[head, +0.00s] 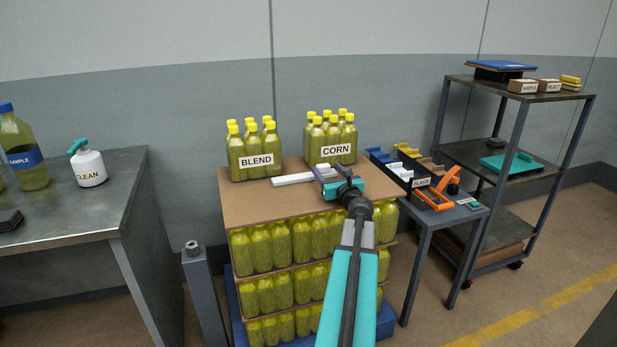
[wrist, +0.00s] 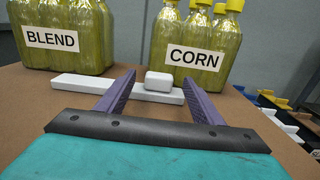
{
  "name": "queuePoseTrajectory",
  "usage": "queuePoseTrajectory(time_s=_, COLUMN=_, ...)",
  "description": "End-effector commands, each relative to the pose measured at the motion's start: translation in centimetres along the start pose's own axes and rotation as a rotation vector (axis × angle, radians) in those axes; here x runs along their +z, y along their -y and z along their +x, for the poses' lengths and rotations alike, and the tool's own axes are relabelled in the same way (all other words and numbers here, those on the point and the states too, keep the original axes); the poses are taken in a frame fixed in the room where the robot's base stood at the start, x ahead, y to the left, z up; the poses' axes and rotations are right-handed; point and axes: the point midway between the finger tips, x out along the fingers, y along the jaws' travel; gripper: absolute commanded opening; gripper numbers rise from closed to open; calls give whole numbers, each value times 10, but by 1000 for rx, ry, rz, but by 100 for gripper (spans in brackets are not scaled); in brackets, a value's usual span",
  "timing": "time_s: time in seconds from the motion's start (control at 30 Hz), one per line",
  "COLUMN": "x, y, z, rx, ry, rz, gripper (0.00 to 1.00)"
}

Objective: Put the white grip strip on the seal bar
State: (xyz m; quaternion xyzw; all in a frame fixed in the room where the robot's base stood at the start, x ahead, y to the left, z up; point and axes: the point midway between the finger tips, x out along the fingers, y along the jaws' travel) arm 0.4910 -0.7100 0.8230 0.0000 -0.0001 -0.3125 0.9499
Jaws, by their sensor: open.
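A long white strip (head: 293,179) lies flat on the brown top sheet of the bottle stack, in front of the bottles; I take it for the grip strip. In the wrist view the strip (wrist: 80,84) runs crosswise past my fingertips, with a small raised white block (wrist: 158,80) near its right end. My gripper (head: 332,173) is open above the sheet. In the wrist view its purple fingers (wrist: 159,77) are spread, with the block showing between their tips; I see no grip on it. I cannot pick out the seal bar for certain; an orange tool (head: 437,192) lies on the small side table.
BLEND bottles (head: 254,155) and CORN bottles (head: 331,140) stand close behind the strip. Open parts bins (head: 395,170) are on the side table (head: 455,217) at right. A shelf rack (head: 520,93) stands beyond it. A metal bench (head: 118,190) with a CLEAN bottle is at left.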

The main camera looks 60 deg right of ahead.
Motion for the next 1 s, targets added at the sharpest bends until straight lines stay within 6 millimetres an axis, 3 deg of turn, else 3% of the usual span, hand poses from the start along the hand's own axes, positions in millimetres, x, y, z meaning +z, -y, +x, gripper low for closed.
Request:
queuePoseTrajectory(time_s=0.5, x=0, y=0, z=46, rx=0, ry=0, rz=-1, gripper=61)
queuePoseTrajectory(time_s=1.0, x=0, y=0, z=49, rx=0, ry=0, rz=0, gripper=61)
